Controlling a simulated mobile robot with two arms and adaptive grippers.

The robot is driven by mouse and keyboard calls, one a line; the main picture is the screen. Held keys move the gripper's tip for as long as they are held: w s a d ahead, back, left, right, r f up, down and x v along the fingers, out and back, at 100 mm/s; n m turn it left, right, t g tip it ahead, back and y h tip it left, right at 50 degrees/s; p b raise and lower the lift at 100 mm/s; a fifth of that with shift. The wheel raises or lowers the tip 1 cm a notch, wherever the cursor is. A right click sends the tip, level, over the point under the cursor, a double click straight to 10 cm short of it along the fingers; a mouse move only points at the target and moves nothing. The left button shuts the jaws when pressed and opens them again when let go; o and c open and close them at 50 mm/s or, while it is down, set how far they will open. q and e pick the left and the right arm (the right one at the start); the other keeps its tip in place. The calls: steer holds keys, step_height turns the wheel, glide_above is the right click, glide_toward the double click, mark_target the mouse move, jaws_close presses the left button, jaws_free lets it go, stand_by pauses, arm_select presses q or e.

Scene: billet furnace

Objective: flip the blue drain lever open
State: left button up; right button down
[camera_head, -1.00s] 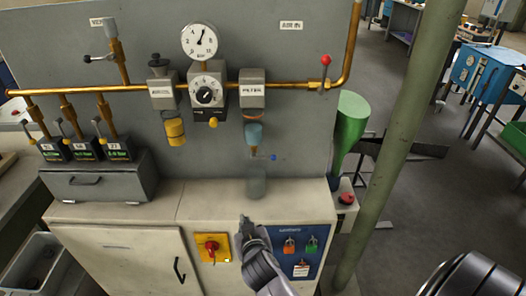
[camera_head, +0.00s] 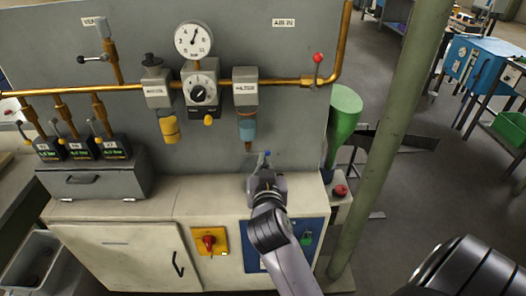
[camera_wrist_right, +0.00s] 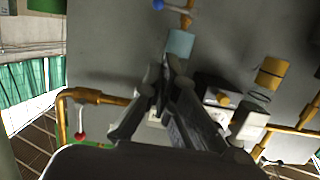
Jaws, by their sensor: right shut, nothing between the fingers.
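The blue-tipped drain lever (camera_head: 267,153) is below the filter at the middle of the head view, mostly hidden by my right gripper (camera_head: 264,172). In the right wrist view its blue ball (camera_wrist_right: 158,5) and thin arm show at the top edge, beside the brass drain (camera_wrist_right: 188,14). The filter's blue bowl (camera_head: 247,130) hangs just above and left of the gripper. My right gripper is shut and empty, with its fingertips (camera_wrist_right: 165,65) close to the lever; contact cannot be told. My left gripper is not in view.
The grey panel (camera_head: 120,30) stands behind, with a pressure gauge (camera_head: 194,40), a brass pipe (camera_head: 340,62) and a red-knobbed valve (camera_head: 318,58). A green funnel (camera_head: 343,112) and a green post (camera_head: 394,130) stand to the right. The cabinet top (camera_head: 205,190) is clear left of the gripper.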

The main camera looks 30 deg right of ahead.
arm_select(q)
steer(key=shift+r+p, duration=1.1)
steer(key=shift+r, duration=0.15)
arm_select(e)
steer(key=w+d+f, duration=0.5)
steer(key=w, duration=0.4)
steer(key=shift+w+d, duration=0.15)
steer(key=shift+d, duration=0.2)
